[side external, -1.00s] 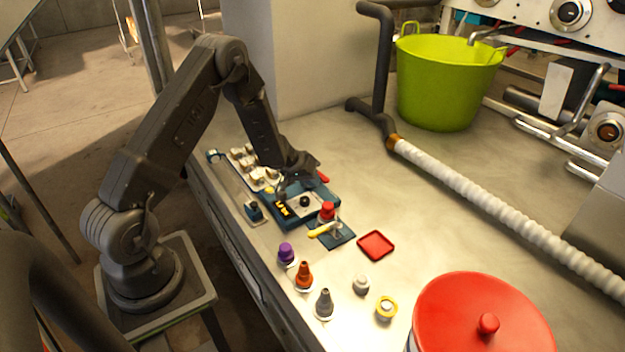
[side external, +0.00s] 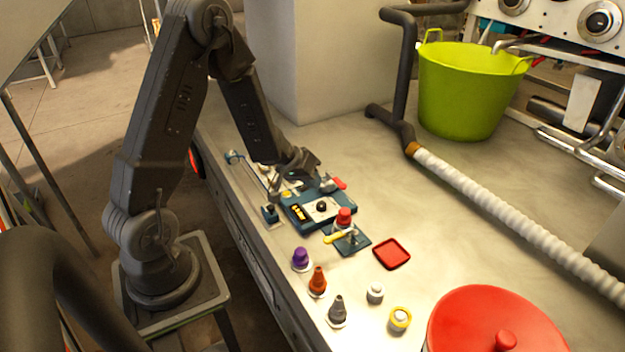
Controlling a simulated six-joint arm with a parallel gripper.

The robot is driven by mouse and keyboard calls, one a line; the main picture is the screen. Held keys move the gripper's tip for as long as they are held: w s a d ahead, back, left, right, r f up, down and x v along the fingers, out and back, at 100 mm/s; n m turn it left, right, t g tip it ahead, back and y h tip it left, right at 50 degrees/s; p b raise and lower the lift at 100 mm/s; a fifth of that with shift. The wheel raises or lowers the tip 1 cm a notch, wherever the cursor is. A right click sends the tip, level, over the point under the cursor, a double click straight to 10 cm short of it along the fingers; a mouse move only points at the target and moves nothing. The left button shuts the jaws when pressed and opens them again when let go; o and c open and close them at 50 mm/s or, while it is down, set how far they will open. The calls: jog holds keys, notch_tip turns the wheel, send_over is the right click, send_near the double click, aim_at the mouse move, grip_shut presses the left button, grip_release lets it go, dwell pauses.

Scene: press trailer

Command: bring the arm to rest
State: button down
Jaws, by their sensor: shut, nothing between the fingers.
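My arm reaches over the bench from the left, its elbow high and its forearm sloping down to the right. The device carries a black knob (side external: 321,207). A red button (side external: 344,214) stands on a blue base beside it, with a yellow lever (side external: 335,237). My wrist and forearm partly hide the pale blocks behind.

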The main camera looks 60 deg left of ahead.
jog(key=shift+s+d+r, duration=0.1)
jog(key=shift+s+r, duration=0.05)
jog(key=d+r+m+h, duration=0.4)
jog(key=d+r+m, duration=0.1)
jog(key=d+r, duration=1.1)
jog(key=s+d+r+m+g, duration=0.2)
jog(key=s+d+r, duration=0.4)
jog(key=s, duration=0.3)
jog(key=s+a+r+y, duration=0.1)
jog(key=s+y, duration=0.4)
jog(key=s, duration=0.5)
jog(key=shift+a+y, duration=0.3)
jog(key=shift+a, duration=0.6)
